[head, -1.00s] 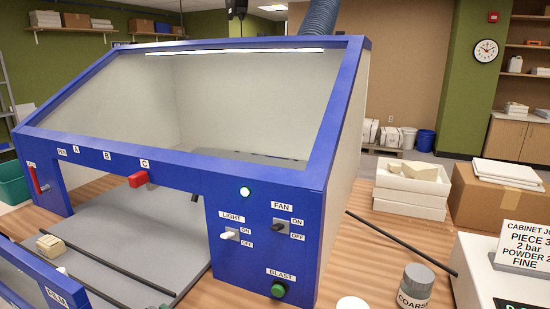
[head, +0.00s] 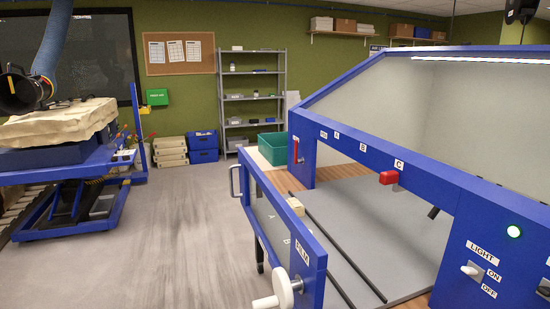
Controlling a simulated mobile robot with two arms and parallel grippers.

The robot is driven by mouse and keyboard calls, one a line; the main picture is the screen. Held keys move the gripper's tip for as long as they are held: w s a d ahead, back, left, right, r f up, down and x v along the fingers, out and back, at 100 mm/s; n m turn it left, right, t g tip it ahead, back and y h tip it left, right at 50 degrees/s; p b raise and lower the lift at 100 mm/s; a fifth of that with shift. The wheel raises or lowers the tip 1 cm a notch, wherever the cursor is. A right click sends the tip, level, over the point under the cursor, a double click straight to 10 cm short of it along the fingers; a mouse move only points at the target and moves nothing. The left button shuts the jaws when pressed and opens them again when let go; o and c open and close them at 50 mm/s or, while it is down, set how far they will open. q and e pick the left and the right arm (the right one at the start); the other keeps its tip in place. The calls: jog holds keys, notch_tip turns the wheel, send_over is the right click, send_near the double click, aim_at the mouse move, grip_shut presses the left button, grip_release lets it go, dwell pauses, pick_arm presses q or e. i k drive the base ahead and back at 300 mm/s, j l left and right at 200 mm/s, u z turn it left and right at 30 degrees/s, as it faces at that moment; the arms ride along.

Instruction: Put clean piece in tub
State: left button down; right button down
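A small beige block (head: 296,206), which looks like the piece, rests on the grey floor of the blue blast cabinet (head: 445,195), near the left end of a dark rail. The cabinet's front door (head: 282,232) is swung open toward me and partly covers the block's surroundings. A green tub (head: 286,147) stands beyond the cabinet's left end; its inside is mostly hidden at this angle. Neither of my grippers shows in the head view.
A white handwheel (head: 277,292) sticks out from the open door. A blue lift cart (head: 72,190) with a large pale slab (head: 60,122) stands at left. A grey shelf (head: 252,90) stands at the back. The floor between the cart and the cabinet is clear.

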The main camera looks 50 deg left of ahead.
aim_at(280, 163)
jog(key=u, duration=2)
jog(key=i+j+u, duration=0.5)
jog(key=i, duration=0.25)
jog(key=i+u, duration=0.25)
jog(key=i, duration=0.15)
jog(key=i+l+z, duration=0.1)
jog(key=i+z, duration=0.2)
jog(key=i, duration=0.8)
jog(key=i+j+z, duration=0.25)
jog(key=i, duration=0.85)
jog(key=i+z, duration=0.1)
jog(key=i, duration=0.5)
jog(key=i+j, duration=0.1)
jog(key=i, duration=0.5)
jog(key=i+z, duration=0.15)
jog(key=i, duration=0.5)
jog(key=j+z, duration=0.1)
jog(key=z, duration=2.2)
